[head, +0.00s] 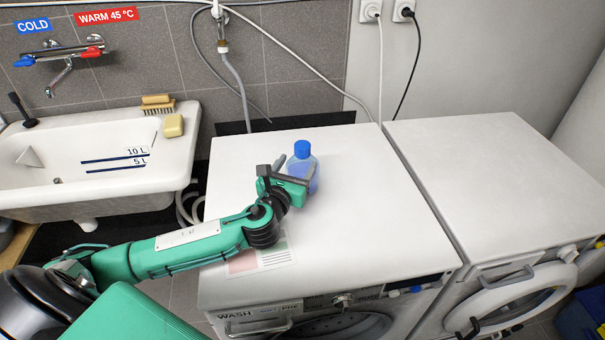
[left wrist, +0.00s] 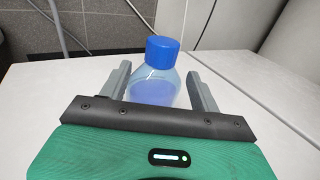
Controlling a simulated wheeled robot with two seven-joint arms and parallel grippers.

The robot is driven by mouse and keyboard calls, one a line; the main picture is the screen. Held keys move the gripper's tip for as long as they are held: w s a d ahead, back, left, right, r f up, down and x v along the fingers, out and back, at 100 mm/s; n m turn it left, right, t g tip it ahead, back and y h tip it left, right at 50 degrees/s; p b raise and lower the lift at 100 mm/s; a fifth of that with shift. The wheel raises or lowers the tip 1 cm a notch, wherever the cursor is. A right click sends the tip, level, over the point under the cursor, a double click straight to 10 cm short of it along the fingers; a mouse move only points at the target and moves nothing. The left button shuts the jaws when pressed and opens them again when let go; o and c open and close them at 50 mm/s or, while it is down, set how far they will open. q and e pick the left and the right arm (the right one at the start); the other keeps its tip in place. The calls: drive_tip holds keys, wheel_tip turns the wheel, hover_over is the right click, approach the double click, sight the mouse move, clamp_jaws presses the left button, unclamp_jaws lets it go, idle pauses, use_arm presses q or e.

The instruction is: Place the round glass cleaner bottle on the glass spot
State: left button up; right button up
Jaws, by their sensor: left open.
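A round clear bottle with blue liquid and a blue cap (head: 302,150) stands upright on top of the left washing machine (head: 360,210). My left gripper (head: 292,172) is open, close in front of the bottle. In the left wrist view the bottle (left wrist: 158,85) stands between the two finger lines, near their tips; I cannot tell if a finger touches it. A printed sheet (head: 262,258) lies on the machine near its front left, partly hidden by my left arm. I cannot make out a glass spot. My right gripper is not in view.
A second white machine (head: 480,180) with an open round door (head: 510,295) stands at the right. A sink (head: 130,185) with soap (head: 174,126) and a brush is at the left. The washing machine top is clear right of the bottle. Cables and hoses run behind.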

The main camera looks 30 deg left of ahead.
sight(299, 161)
use_arm(q)
drive_tip(key=w, duration=0.4)
drive_tip(key=shift+w+a+p, duration=0.15)
drive_tip(key=shift+a+p, duration=0.15)
drive_tip(key=shift+p, duration=0.1)
drive_tip(key=shift+w+f, duration=0.15)
drive_tip(key=shift+w, duration=0.25)
clamp_jaws()
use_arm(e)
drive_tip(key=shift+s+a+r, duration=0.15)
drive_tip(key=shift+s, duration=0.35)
